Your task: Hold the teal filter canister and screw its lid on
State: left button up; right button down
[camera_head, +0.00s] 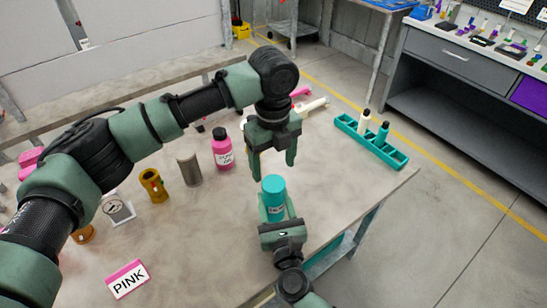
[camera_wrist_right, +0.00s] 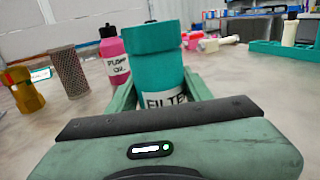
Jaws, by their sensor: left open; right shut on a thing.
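The teal filter canister (camera_head: 275,205) stands upright near the table's front edge. The right wrist view shows its label, partly reading "FILTE" (camera_wrist_right: 165,99). A wider teal lid (camera_head: 273,184) sits on top of the canister; it also shows in the right wrist view (camera_wrist_right: 152,38). How tightly it is seated I cannot tell. My right gripper (camera_wrist_right: 157,92) is shut on the canister body, its fingers on either side, below the lid. My left gripper (camera_head: 273,167) points down, open and empty, just above the lid, with its fingertips apart from it.
Behind stand a pink bottle (camera_head: 222,150), a grey mesh cylinder (camera_head: 189,170) and a yellow-brown part (camera_head: 153,186). A teal rack (camera_head: 372,142) with two bottles lies at the right. The table around the canister is clear.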

aim_at(274, 183)
pick_arm(q)
jog(key=n, duration=0.4)
jog(key=shift+r+n, duration=0.2)
jog(key=shift+n, duration=0.1)
jog(key=n, duration=0.4)
jog(key=shift+r+n, duration=0.2)
jog(key=shift+n, duration=0.1)
jog(key=n, duration=0.4)
jog(key=shift+r, duration=0.15)
jog(key=n, duration=0.5)
jog(key=shift+r+n, duration=0.2)
jog(key=shift+n, duration=0.2)
jog(key=shift+f, duration=4)
